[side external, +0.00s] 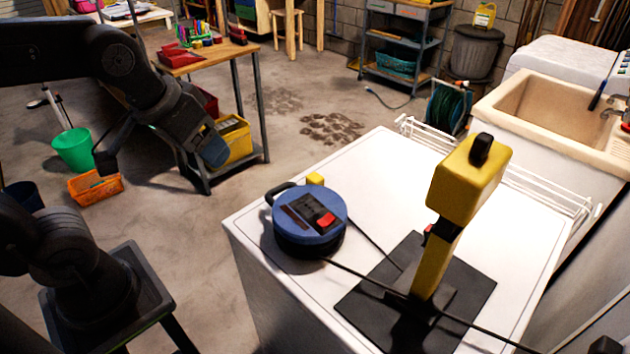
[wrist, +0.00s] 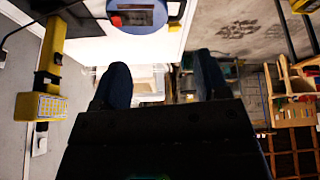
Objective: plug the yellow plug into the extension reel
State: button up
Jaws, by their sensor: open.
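The blue extension reel (side external: 333,204) lies on the white appliance top near its left edge. It has a dark panel and a red switch, and it also shows in the wrist view (wrist: 140,17), cut off by the top edge. A small yellow piece (side external: 316,179) sits against the reel's far side and seems to be the yellow plug; it also shows in the wrist view (wrist: 176,26). Its prongs cannot be made out. My gripper (side external: 215,155) is open and empty, in the air left of the reel and apart from it. In the wrist view its fingers (wrist: 163,72) are spread.
A tall yellow work light (side external: 470,178) stands on a black mat (side external: 377,302) right of the reel. A dark cable (side external: 362,281) crosses the appliance top (side external: 385,160). A sink (side external: 545,85) is behind right. A workbench (side external: 225,52) stands behind my gripper.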

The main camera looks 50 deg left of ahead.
jog(key=w+a+f+n+g+y, duration=0.1)
jog(key=w+f+n+g, duration=0.1)
jog(key=w+n, duration=0.65)
jog(key=w+a+f+n+g, duration=0.1)
jog(key=w+f+n+g, duration=0.15)
jog(key=w, duration=1.05)
jog(key=w+a+f+n, duration=0.1)
jog(key=w+f+n, duration=0.4)
jog(key=w+f, duration=0.1)
jog(key=shift+f+g, duration=0.35)
jog(key=shift+f, duration=0.3)
jog(key=shift+a, duration=0.1)
send_over(313, 177)
jog(key=f, duration=0.8)
jog(key=shift+d+f, duration=0.1)
jog(key=shift+d, duration=0.2)
jog(key=shift+f, duration=0.2)
jog(key=shift+f, duration=0.1)
